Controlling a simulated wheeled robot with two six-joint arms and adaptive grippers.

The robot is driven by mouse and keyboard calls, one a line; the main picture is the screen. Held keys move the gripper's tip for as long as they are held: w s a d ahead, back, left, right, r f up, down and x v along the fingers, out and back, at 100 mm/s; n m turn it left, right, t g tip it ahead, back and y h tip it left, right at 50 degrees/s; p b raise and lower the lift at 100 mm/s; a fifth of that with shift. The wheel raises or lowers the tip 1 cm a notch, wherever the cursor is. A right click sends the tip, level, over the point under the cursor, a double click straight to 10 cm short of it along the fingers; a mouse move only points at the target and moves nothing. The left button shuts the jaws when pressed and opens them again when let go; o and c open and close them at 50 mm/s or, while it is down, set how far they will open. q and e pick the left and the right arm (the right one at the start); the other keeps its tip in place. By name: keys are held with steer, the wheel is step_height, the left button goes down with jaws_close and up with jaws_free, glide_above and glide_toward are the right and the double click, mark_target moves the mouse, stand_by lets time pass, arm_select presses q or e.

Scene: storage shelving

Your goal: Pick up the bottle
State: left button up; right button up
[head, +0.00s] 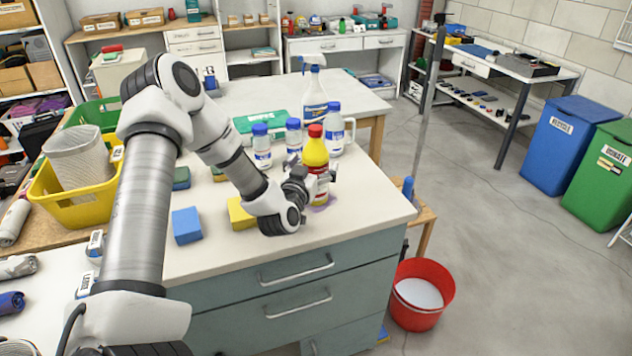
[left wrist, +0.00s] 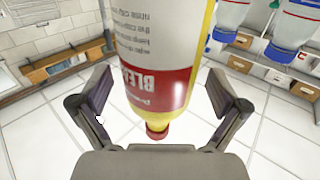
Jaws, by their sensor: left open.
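A yellow bottle with a red cap and a red label band (head: 315,153) stands upright near the right end of the white counter. My left gripper (head: 316,181) is low at the bottle, with its fingers open around it. In the left wrist view the bottle (left wrist: 155,88) appears inverted and fills the space between the spread fingers of my left gripper (left wrist: 160,95). Gaps show between both fingers and the bottle, so it is not gripped. The wrist hides part of the bottle's lower left side. My right gripper is not in view.
Blue-capped white bottles (head: 262,150) and a white jug (head: 335,138) stand close behind, with a spray bottle (head: 314,97) farther back. A blue sponge (head: 187,226) and a yellow sponge (head: 239,213) lie left of the wrist. The counter's right front corner is clear.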

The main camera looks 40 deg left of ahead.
arm_select(q)
steer(key=shift+w+a, duration=0.15)
steer(key=shift+w, duration=0.35)
steer(key=shift+s+r, duration=0.1)
steer(key=shift+s, duration=0.05)
steer(key=c, duration=0.5)
jaws_close()
